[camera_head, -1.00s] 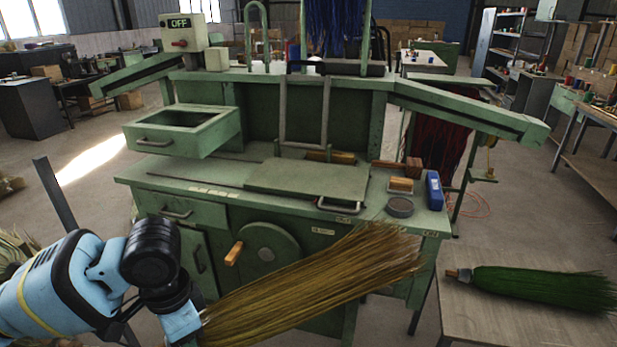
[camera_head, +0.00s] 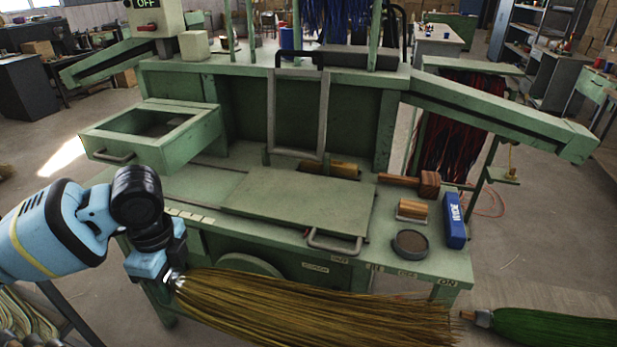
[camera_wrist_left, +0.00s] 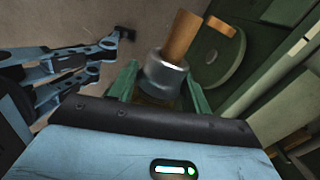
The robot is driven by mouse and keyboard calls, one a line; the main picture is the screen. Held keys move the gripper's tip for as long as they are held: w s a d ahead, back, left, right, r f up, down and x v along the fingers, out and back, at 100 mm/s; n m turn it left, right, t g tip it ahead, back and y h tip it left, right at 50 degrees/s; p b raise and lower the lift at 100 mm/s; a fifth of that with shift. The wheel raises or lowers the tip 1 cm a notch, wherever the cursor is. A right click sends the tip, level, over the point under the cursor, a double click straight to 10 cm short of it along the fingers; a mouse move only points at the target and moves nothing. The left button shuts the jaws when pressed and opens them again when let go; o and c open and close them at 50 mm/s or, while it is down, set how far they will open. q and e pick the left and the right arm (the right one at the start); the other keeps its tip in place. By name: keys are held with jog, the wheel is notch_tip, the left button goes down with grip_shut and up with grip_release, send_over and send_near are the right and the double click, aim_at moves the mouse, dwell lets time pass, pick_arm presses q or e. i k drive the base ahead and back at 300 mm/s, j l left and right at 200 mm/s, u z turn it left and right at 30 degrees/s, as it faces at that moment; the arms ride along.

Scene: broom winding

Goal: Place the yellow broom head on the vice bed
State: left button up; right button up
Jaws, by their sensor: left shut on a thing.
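The yellow broom head (camera_head: 320,306) is a long bundle of straw-coloured bristles. It lies nearly level in the air in front of the green bench, bristle ends to the right. My left gripper (camera_head: 172,276) is shut on its bound end at the left. In the left wrist view a metal collar and wooden stub of the broom head (camera_wrist_left: 168,75) stick up between the green fingers (camera_wrist_left: 162,95). The vice bed (camera_head: 300,205) is a flat green plate with a metal handle on the bench top, beyond and above the broom head in the picture. My right gripper is not identifiable.
On the bench right of the plate are a wooden block (camera_head: 412,209), a round dark tin (camera_head: 410,244), a blue box (camera_head: 455,222) and a wooden mallet (camera_head: 428,184). An open drawer (camera_head: 150,135) juts out at left. A green broom head (camera_head: 550,328) lies at lower right.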

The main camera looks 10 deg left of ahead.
aim_at(289, 195)
jog(key=i, duration=1)
